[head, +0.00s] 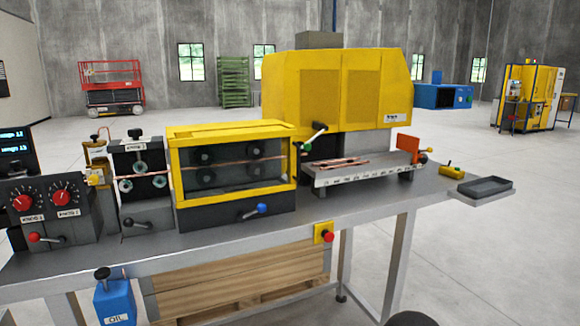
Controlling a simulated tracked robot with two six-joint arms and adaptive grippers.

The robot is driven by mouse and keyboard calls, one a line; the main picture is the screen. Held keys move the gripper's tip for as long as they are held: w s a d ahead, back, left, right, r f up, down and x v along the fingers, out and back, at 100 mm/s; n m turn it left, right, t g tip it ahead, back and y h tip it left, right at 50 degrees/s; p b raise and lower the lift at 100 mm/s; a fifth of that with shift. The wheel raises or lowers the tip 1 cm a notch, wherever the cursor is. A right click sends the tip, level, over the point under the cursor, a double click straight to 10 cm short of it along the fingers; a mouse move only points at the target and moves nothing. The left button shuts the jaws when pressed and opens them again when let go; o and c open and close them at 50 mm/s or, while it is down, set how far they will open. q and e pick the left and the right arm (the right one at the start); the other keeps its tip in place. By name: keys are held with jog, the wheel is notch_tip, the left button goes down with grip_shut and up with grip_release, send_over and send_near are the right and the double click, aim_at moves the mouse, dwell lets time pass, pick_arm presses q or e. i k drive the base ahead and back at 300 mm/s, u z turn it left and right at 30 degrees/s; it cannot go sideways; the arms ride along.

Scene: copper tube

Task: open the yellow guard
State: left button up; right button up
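The yellow guard (230,130) is a yellow frame with clear panels, in the middle of the bench in the head view. It sits down over a set of dark rollers (205,157), which show through its front panel. It looks closed. The copper tube (160,172) runs in from the left and passes between the rollers. A blue-knobbed lever (254,211) is on the dark base below the guard. A green-knobbed lever (314,136) sticks up at the guard's right end. Neither of my grippers is in view.
A large yellow hood (335,88) stands behind on the right. A slanted tray (360,172) with copper pieces is right of the guard. Left are a straightener unit (140,180) and a control box with red knobs (45,200). A red button (326,236) is on the bench's front edge.

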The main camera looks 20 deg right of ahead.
aim_at(205, 138)
jog(key=z, duration=0.15)
jog(key=i, duration=0.9)
jog(key=u, duration=0.1)
